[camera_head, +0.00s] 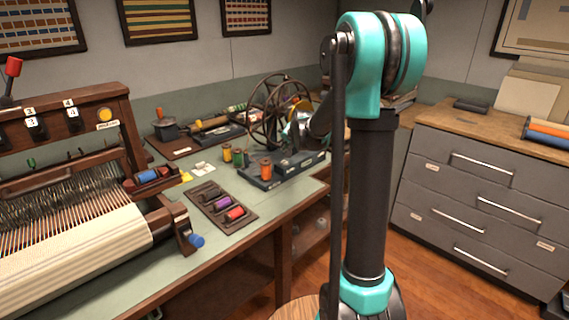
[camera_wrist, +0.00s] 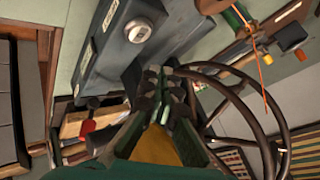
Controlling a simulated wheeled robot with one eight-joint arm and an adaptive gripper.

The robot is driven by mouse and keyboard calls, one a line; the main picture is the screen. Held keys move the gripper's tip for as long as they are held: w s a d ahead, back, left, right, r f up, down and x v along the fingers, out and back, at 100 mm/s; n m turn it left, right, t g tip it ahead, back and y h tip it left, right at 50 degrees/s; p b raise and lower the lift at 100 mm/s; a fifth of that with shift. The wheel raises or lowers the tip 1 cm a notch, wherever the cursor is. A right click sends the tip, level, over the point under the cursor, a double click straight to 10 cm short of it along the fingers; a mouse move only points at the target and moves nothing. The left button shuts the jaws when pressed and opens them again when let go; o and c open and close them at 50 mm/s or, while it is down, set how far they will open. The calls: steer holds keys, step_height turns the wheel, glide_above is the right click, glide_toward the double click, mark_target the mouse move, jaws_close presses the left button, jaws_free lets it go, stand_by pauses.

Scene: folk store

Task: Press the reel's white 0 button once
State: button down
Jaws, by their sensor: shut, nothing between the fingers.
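The reel's large dark wheel (camera_head: 277,112) stands on a grey-blue base (camera_head: 268,180) on the workbench. In the wrist view, the rim of the wheel (camera_wrist: 238,100) curves at the right, and a grey housing (camera_wrist: 120,45) lies at the upper left. A round white button (camera_wrist: 138,31) sits on that housing; I cannot read a 0 on it. My gripper (camera_wrist: 162,88) is shut and empty, below and slightly right of the button in the wrist view. I cannot tell whether its tips touch the housing. In the head view my arm partly hides the reel's right side.
Thread spools (camera_head: 238,158) stand left of the reel's base. A tray of shuttles (camera_head: 222,206) lies nearer on the bench. A large loom (camera_head: 75,235) fills the left side. Grey drawers (camera_head: 480,190) stand at the right.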

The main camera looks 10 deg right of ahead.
mark_target(285, 163)
steer(key=shift+f, duration=1.65)
steer(key=shift+f, duration=0.15)
steer(key=shift+f, duration=0.25)
steer(key=shift+f, duration=0.5)
stand_by(0.9)
steer(key=shift+r, duration=0.9)
steer(key=shift+r, duration=2.5)
